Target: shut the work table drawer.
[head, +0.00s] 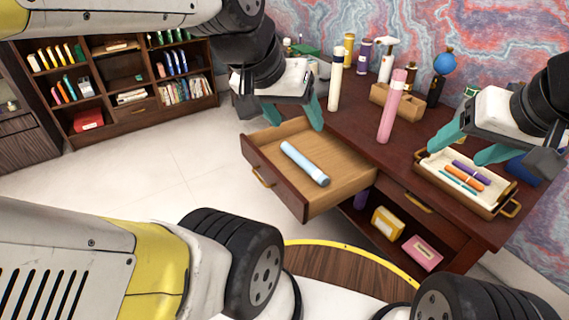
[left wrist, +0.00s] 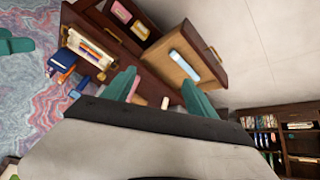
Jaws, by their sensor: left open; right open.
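The work table (head: 360,130) is dark reddish wood. Its left drawer (head: 268,186) is pulled well out and holds a light blue cylinder (head: 304,163). The open drawer also shows in the left wrist view (left wrist: 207,52). My left gripper (head: 292,115) is open and empty, above the back part of the open drawer, with teal fingers spread. In the left wrist view its fingertips (left wrist: 158,82) stand apart. My right gripper (head: 467,143) is open and empty over the tray at the table's right end. Whether either gripper touches anything is unclear.
A wooden tray (head: 505,200) with markers sits on the table's right. A pink bottle (head: 391,106), a white bottle (head: 335,80) and several other bottles stand on top. A second drawer (head: 405,197) looks shut. Floor is clear left of the drawer, before the bookshelf (head: 120,80).

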